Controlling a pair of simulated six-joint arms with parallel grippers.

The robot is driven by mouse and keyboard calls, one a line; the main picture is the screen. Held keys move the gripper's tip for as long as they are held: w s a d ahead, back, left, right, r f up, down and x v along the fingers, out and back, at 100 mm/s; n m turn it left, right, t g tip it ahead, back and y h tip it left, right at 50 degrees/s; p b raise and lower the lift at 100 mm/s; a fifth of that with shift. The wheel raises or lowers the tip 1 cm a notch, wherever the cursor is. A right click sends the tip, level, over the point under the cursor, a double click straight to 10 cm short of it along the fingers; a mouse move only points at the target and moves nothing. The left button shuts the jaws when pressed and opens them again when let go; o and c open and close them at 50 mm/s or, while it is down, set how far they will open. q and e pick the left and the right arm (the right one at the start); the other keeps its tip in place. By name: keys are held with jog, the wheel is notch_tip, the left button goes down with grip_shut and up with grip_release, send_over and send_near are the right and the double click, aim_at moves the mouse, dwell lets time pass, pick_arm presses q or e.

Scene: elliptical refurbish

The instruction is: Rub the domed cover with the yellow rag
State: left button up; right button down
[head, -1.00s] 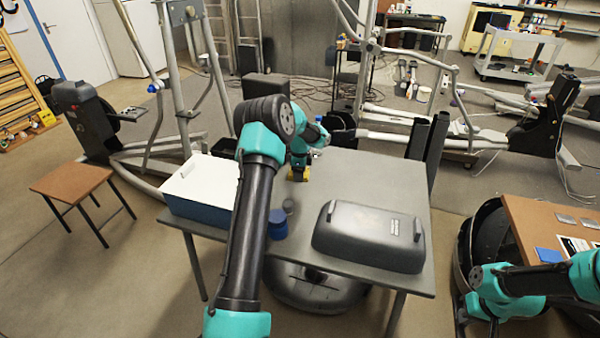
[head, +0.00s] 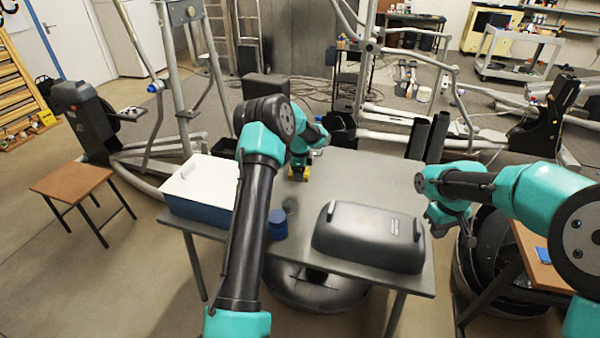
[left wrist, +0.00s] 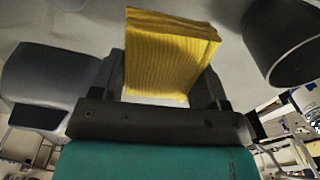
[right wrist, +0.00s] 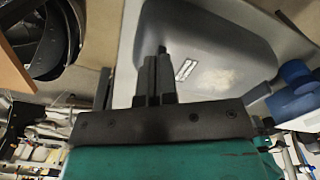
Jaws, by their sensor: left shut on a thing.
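The dark grey domed cover (head: 368,238) lies on the near right part of the grey table (head: 365,170). In the right wrist view the cover (right wrist: 215,40) shows a label and a pale worn patch. My left gripper (head: 299,172) is at the table's far left part, beyond the cover, shut on the yellow rag (left wrist: 170,55). The rag is folded and ribbed between the fingers. My right gripper (right wrist: 156,75) is shut and empty, with its fingers together. In the head view it hangs by the table's right edge, beside the cover and apart from it.
A blue jar (head: 277,226) stands left of the cover, partly behind my left arm. A blue-and-white box (head: 200,190) sits at the table's left edge. Dark upright posts (head: 437,138) stand behind the table's far right corner. The table's middle is clear.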

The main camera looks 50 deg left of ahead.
jog(key=shift+f, duration=2.55)
jog(key=shift+f, duration=3)
dwell(1.6)
